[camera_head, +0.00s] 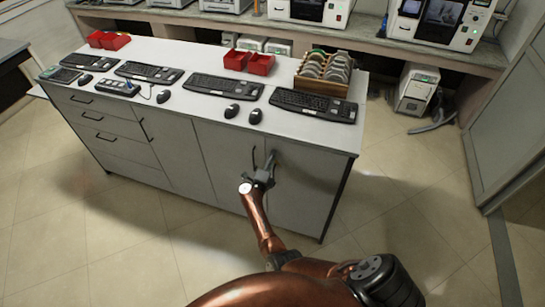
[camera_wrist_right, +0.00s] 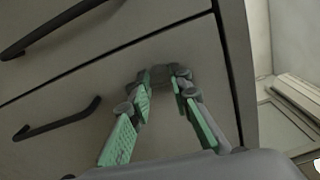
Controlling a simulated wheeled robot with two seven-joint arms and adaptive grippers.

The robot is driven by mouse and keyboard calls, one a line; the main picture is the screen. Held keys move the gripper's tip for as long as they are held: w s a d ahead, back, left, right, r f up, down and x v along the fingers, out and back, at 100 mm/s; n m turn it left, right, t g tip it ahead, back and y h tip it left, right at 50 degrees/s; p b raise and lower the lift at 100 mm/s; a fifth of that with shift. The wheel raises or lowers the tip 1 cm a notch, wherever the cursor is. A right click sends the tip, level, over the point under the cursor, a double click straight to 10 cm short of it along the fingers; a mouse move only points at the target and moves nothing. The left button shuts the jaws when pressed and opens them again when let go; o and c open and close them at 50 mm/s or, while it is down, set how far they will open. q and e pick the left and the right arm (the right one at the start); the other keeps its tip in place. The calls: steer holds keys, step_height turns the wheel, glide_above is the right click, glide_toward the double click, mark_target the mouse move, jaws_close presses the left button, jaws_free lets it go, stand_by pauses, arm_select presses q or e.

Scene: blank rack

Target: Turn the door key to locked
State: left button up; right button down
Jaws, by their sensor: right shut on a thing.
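My right gripper (camera_head: 264,174) is at the upper front of the grey cabinet door (camera_head: 305,185), close to the dark door handles (camera_head: 254,158). In the right wrist view my right gripper (camera_wrist_right: 163,88) has its green-padded fingers reaching to the door face. They are shut on a small dark grey piece, the door key (camera_wrist_right: 162,74), at the door. The fingertips hide most of the key, so its turn angle cannot be told. In the head view the key is hidden by the gripper. My left gripper is in neither view.
The white counter top (camera_head: 165,101) carries keyboards (camera_head: 312,105), mice, red bins (camera_head: 248,62) and a wooden rack (camera_head: 323,73) of discs. A dark bar handle (camera_wrist_right: 58,122) lies left of the fingers in the wrist view.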

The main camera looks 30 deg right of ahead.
steer(key=shift+a+n, duration=0.1)
steer(key=shift+n, duration=0.5)
steer(key=c, duration=1.8)
jaws_free()
steer(key=shift+o, duration=0.2)
